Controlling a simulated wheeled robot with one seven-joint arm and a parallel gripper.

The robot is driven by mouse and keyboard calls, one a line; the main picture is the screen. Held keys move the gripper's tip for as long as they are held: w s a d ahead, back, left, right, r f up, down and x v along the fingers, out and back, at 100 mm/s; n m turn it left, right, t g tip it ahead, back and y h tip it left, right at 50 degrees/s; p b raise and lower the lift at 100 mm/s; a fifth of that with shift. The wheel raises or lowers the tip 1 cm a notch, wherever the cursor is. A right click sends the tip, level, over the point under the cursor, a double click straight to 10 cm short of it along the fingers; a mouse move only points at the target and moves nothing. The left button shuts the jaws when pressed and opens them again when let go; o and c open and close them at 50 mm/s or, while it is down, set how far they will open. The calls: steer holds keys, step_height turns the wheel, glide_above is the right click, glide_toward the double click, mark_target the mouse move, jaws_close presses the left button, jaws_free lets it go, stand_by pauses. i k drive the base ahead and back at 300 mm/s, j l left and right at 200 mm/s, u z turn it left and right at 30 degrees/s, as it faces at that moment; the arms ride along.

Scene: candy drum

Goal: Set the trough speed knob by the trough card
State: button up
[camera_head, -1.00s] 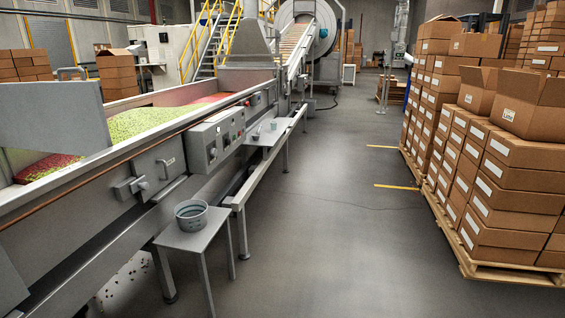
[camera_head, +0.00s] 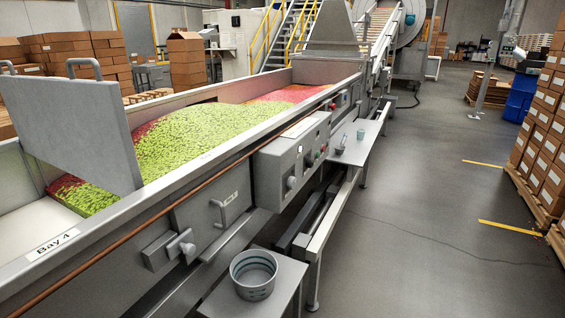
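A grey control box (camera_head: 275,167) is mounted on the side of the long metal trough (camera_head: 222,152). A pale round knob (camera_head: 291,182) sits low on its front face, and its setting is too small to read. Small buttons or lamps, one red, show to the right of the knob. A white card or label (camera_head: 299,128) lies on top of the box; its text cannot be read, so I cannot tell if it is the trough card. My gripper is not in view.
The trough holds green and red candy (camera_head: 205,135) behind a raised grey gate plate (camera_head: 75,130). A "Bay 4" label (camera_head: 53,245) is on its rim. A grey pot (camera_head: 254,274) stands on a small side table (camera_head: 222,299). The floor (camera_head: 420,210) to the right is clear.

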mark_target(309, 164)
steer(key=i+j, duration=0.15)
steer(key=i, duration=0.35)
steer(key=i+j, duration=0.2)
steer(key=i, duration=0.35)
steer(key=u, duration=0.05)
